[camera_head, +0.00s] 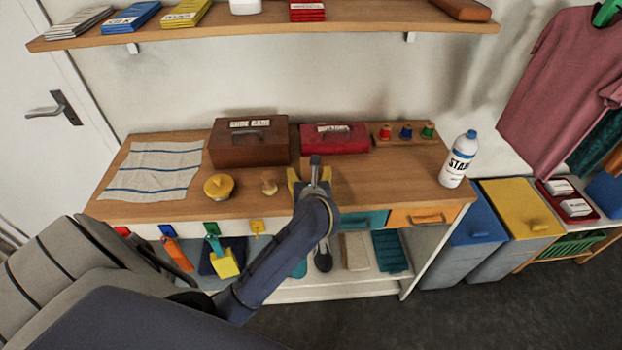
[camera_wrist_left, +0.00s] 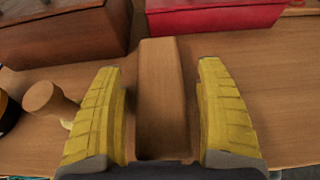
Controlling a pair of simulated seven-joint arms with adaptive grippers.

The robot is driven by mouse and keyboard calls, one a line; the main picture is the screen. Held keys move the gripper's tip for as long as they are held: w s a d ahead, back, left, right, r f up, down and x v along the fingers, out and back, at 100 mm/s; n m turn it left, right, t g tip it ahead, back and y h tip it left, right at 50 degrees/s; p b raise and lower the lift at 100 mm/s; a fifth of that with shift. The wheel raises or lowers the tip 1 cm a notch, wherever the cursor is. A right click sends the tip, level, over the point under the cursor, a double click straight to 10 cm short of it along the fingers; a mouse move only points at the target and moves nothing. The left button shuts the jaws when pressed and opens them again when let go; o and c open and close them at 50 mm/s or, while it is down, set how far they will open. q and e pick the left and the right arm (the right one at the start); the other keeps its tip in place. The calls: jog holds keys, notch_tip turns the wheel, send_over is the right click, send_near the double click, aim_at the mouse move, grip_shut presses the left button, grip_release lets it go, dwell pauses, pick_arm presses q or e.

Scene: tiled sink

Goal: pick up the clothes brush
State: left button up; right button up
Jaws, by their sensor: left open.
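The clothes brush (camera_wrist_left: 162,95) appears to be the long brown wooden block in the left wrist view, lying lengthwise on the wooden tabletop. My left gripper (camera_wrist_left: 160,66) has its yellow fingers apart, one on each side of the block, with a narrow gap on either side. In the head view my left gripper (camera_head: 309,178) is low over the middle of the table, and it and my arm hide most of the block. The bristles are not visible. My right gripper is not in view.
A brown shoe care box (camera_head: 248,150) and a red box (camera_head: 350,138) stand just behind. A small wooden knob-shaped item (camera_head: 269,184) and a yellow round tin (camera_head: 219,187) sit to the left. A white bottle (camera_head: 459,160) stands right; the tabletop before it is clear.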

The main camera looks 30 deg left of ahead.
pick_arm(q)
jog(key=shift+c, duration=0.4)
jog(key=c, duration=1.3)
jog(key=shift+r, duration=0.1)
